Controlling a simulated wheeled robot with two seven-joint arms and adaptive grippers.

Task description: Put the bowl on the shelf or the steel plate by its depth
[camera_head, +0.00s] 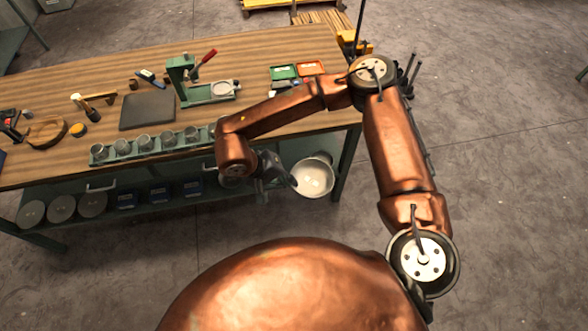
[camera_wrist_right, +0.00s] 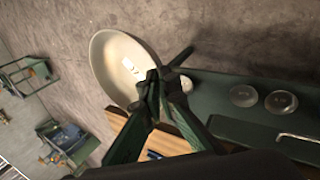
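The bowl (camera_head: 313,180) is wide, shallow and off-white, with a small pale label inside. It hangs tilted beside the bench's right end, over the floor. In the right wrist view the bowl (camera_wrist_right: 112,62) is at the upper left. My right gripper (camera_head: 280,172) meets its near rim; in the wrist view the fingers (camera_wrist_right: 168,82) close together at that rim, which runs behind them. A dark flat plate (camera_head: 147,111), perhaps the steel plate, lies on the bench top. The green lower shelf (camera_head: 100,216) runs below the bench top. My left gripper is out of view.
The wooden bench top (camera_head: 262,60) carries a green press (camera_head: 190,82), a rack of metal cups (camera_head: 145,143), coloured trays (camera_head: 284,72) and tools. Round grey discs (camera_head: 61,208) and blue boxes (camera_head: 160,192) occupy the shelf. A green bench leg (camera_head: 347,160) stands right of the bowl.

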